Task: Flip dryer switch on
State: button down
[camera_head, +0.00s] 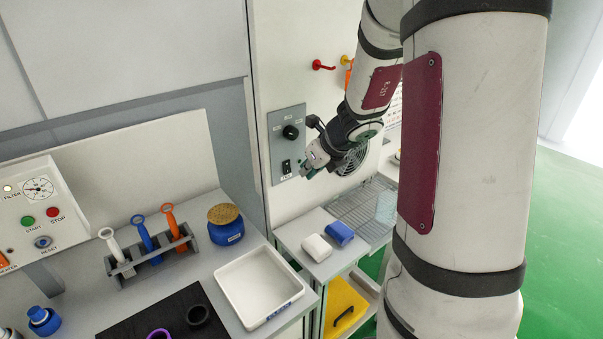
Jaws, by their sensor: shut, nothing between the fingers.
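A grey control panel (287,145) is mounted on the white upright wall. It carries a black round knob (290,132) and, below it, a small black switch (287,167). Small labels on the panel are too small to read, and I cannot tell the switch's position. My gripper (306,174) is shut and empty, just right of the switch, near the panel's right edge. I cannot tell whether it touches the panel.
Below is a wire drying rack (362,208) with a white sponge (317,248) and a blue sponge (340,233) at its left. A white tray (258,285) and a tool rack (122,268) stand on the left bench. Red hooks (322,65) stick out above.

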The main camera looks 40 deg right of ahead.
jog(key=p+v, duration=0.1)
jog(key=v, duration=0.5)
jog(key=shift+s+r, duration=0.3)
jog(key=shift+a, duration=0.1)
